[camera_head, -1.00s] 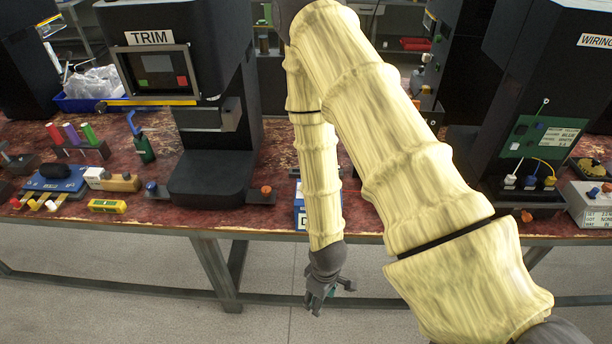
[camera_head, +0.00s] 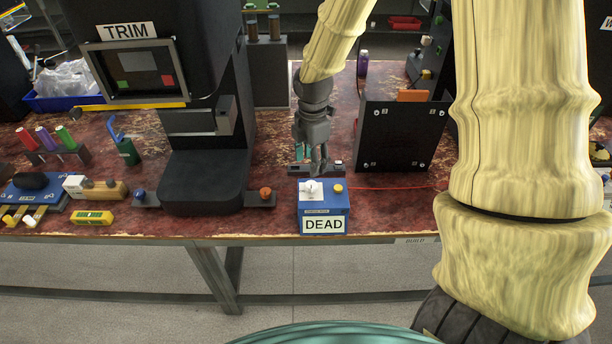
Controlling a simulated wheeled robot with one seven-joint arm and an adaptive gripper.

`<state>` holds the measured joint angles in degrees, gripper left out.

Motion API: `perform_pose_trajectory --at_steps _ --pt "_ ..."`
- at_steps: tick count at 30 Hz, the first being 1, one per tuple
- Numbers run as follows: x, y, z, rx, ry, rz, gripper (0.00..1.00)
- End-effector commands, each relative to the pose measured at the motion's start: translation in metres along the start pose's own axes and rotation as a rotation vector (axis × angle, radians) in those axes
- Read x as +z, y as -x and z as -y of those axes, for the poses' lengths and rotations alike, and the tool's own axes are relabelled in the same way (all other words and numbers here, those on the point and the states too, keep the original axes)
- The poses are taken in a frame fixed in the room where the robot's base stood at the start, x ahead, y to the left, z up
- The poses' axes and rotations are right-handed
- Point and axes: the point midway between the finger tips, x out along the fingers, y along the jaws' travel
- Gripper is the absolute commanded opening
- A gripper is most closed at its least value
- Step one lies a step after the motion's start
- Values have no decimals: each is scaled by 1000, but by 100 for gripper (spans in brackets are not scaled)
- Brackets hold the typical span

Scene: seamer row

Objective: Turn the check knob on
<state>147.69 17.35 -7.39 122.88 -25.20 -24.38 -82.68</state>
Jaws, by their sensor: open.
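A small blue box (camera_head: 324,209) with a "DEAD" label (camera_head: 324,225) on its front stands near the front edge of the bench. On its top are a white knob (camera_head: 311,187) at the left and a yellow button (camera_head: 338,188) at the right. Which of these is the check knob is not written legibly. My gripper (camera_head: 318,169) points down just above and behind the white knob, its fingers open and nothing held. I cannot tell whether a fingertip touches the knob.
A black panel (camera_head: 398,136) stands behind and right of the box, with a red wire (camera_head: 395,188) running toward it. Bare bench lies right of the box.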

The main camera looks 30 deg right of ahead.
Motion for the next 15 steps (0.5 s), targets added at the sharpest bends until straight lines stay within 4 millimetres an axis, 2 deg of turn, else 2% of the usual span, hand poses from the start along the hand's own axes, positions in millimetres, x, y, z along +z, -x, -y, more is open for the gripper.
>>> perform_pose_trajectory --at_steps 5,15 --pt "6 8 -2 -2 37 6 53" --pt "6 -24 -1 -4 38 7 53"
